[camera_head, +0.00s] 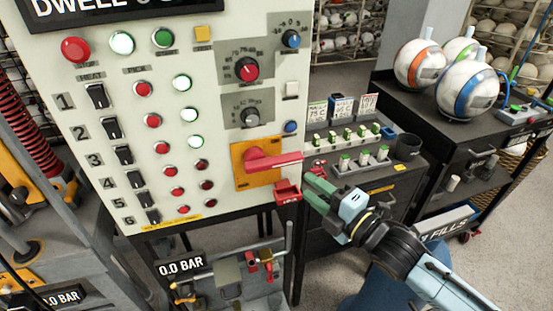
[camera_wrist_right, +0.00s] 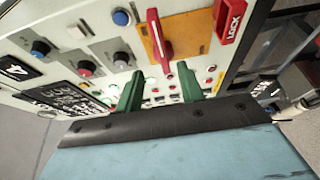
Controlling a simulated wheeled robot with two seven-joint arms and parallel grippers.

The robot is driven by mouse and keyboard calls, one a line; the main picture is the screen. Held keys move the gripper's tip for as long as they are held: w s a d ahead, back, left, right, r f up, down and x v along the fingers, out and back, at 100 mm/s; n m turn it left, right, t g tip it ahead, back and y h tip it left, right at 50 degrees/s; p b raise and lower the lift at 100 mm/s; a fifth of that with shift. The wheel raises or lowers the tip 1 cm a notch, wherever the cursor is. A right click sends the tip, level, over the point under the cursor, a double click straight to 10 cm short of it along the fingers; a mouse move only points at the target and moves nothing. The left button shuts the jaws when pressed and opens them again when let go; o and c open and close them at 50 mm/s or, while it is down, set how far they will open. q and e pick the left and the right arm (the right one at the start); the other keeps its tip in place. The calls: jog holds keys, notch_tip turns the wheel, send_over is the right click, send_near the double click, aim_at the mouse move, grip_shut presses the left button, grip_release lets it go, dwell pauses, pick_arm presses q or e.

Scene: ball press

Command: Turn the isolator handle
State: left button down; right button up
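The isolator handle (camera_head: 270,160) is a red lever on an orange plate (camera_head: 242,178) at the lower right of the pale control panel. It lies about level, its long end pointing right. In the right wrist view the red handle (camera_wrist_right: 158,35) shows beyond the fingertips, above the middle. My right gripper (camera_head: 313,188) has green fingers and is just right of and below the handle, apart from it. In the right wrist view the gripper (camera_wrist_right: 161,88) is open, with nothing between its fingers. My left gripper is not in view.
A red lock bracket (camera_head: 288,191) juts from the panel's edge below the handle; it reads LOCK in the wrist view (camera_wrist_right: 231,18). Knobs (camera_head: 247,69), buttons and switches fill the panel (camera_head: 215,50). A dark bench (camera_head: 385,178) with small bottles stands right, near my right gripper.

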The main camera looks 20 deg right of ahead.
aim_at(281, 165)
jog(key=p+x, duration=0.1)
jog(key=x, duration=1.1)
jog(key=shift+w+a, duration=0.1)
jog(key=shift+w, duration=0.05)
grip_shut()
